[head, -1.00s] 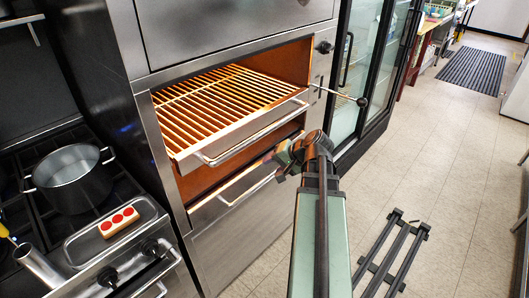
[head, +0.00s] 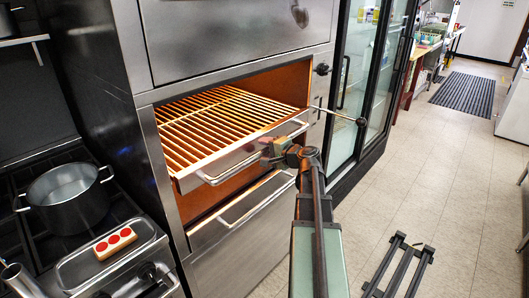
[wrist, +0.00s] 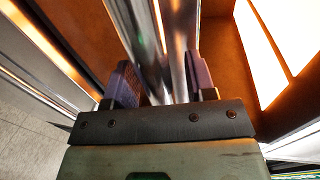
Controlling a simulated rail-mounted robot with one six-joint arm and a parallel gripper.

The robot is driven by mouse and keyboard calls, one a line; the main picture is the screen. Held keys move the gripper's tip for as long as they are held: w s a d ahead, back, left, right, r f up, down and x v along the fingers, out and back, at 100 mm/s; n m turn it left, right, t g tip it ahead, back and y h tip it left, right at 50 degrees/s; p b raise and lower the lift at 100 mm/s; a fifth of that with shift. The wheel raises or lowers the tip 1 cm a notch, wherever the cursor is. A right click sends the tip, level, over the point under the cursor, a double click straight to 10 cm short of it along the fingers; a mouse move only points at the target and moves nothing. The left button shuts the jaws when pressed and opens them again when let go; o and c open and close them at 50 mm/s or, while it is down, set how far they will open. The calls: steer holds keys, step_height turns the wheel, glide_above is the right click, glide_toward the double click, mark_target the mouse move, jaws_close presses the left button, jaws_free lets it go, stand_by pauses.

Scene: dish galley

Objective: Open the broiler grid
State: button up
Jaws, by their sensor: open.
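The broiler grid (head: 222,117) is a rack of parallel bars in the steel broiler cabinet, lit orange from inside. Its steel front carries a bar handle (head: 226,176). My gripper (head: 272,150) is at the right part of this handle. In the wrist view my open gripper (wrist: 163,85) has a dark finger on each side of shiny steel bars, with the handle (wrist: 178,50) running between them. Gaps show beside the fingers; whether either finger touches the handle I cannot tell.
A lower drawer with a bar handle (head: 256,205) lies below the grid. A rod with a dark ball (head: 361,121) sticks out at the right. A stove with a pot (head: 68,197) and a tray (head: 80,277) stands at the left. The floor at the right is mostly clear.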

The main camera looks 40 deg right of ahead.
steer(key=shift+w+a, duration=0.1)
steer(key=shift+w, duration=0.3)
steer(key=shift+c, duration=0.3)
jaws_close()
steer(key=shift+s, duration=0.1)
